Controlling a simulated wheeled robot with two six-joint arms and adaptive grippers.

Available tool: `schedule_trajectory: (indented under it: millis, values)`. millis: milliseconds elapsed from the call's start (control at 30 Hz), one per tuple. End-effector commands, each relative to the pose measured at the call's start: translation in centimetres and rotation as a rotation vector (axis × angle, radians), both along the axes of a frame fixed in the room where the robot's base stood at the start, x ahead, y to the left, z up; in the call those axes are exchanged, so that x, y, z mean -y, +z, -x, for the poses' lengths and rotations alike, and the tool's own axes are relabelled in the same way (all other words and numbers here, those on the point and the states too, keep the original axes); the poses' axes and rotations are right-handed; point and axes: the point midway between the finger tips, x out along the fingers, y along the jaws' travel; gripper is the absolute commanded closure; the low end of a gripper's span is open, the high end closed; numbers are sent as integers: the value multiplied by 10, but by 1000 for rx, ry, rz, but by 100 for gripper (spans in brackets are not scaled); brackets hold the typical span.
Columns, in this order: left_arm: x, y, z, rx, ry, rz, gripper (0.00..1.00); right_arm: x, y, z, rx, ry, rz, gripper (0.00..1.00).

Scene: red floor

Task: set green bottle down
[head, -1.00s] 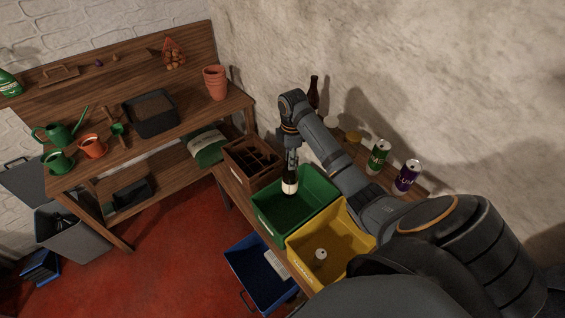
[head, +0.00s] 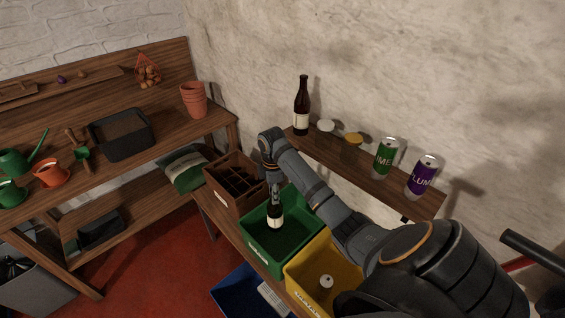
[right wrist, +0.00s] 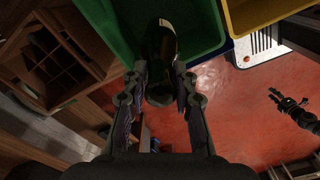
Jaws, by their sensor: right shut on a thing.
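My right gripper (head: 274,190) is shut on the dark green bottle (head: 276,215), which has a pale label. In the head view the bottle hangs upright over the inside of the green crate (head: 250,240); I cannot tell whether it touches the crate's floor. In the right wrist view the gripper (right wrist: 160,85) has a finger on each side of the bottle (right wrist: 160,45), with the green crate (right wrist: 112,25) behind it. A dark jointed part at the right of that view seems to be my left gripper (right wrist: 290,105); its jaws are unclear.
A yellow crate (head: 296,275) stands beside the green one, and a wooden divided crate (head: 222,193) on its other side. A blue bin (head: 232,290) is below. A wall shelf (head: 345,160) holds a brown bottle (head: 302,110), lids and two cans (head: 385,158).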

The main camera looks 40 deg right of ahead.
Motion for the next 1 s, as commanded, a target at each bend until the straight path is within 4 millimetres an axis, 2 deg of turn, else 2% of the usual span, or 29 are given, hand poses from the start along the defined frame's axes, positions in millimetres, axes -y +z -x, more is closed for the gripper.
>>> schedule_trajectory:
  millis: [33,100,233,533,800,1000]
  values:
    - [0,-29,-1,1,0,0,60,0,-33,0,0,0,0,100]
    - [0,-44,-1,1,0,0,60,0,-52,0,0,0,0,100]
    - [0,-61,-1,2,0,0,60,0,-74,0,1,0,0,100]
    - [0,-63,-5,7,-1,0,60,0,-83,0,1,1,0,100]
    - [0,-64,-5,7,-1,0,60,-1,-132,1,-1,1,0,100]
    - [0,-65,-4,7,-1,0,60,0,-144,0,2,1,1,100]
